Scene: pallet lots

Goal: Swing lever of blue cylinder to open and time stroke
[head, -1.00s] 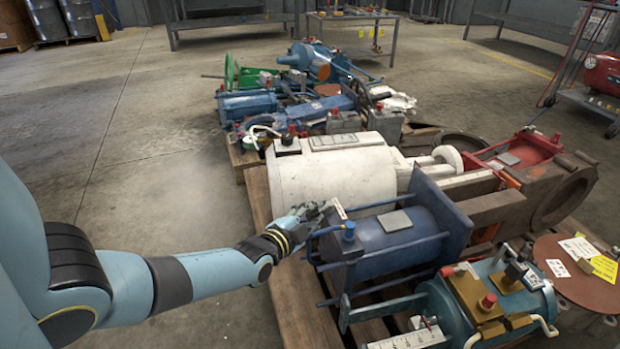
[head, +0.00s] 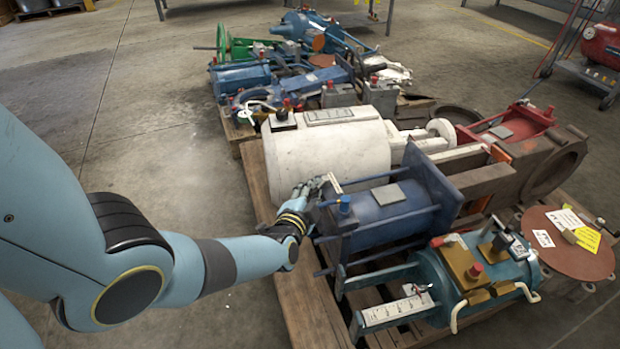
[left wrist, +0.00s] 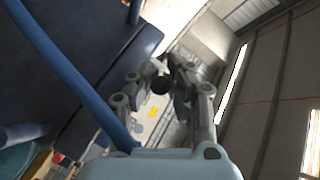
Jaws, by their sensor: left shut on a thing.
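A short pale lever (head: 335,183) stands tilted at that end. My left gripper (head: 325,184) is at the lever, its fingers closed there. In the left wrist view the fingers (left wrist: 166,78) close around a dark round end (left wrist: 160,85), which looks like the lever's knob. The cylinder's dark blue end (left wrist: 75,75) and a blue rod (left wrist: 70,75) are beside them. My right gripper is out of view.
A white cylinder (head: 325,160) lies just behind the blue one. A teal cylinder (head: 490,272) with brass blocks lies in front of it. A rusty disc (head: 568,243) with labels is at the right. The floor left of the pallet (head: 262,185) is clear.

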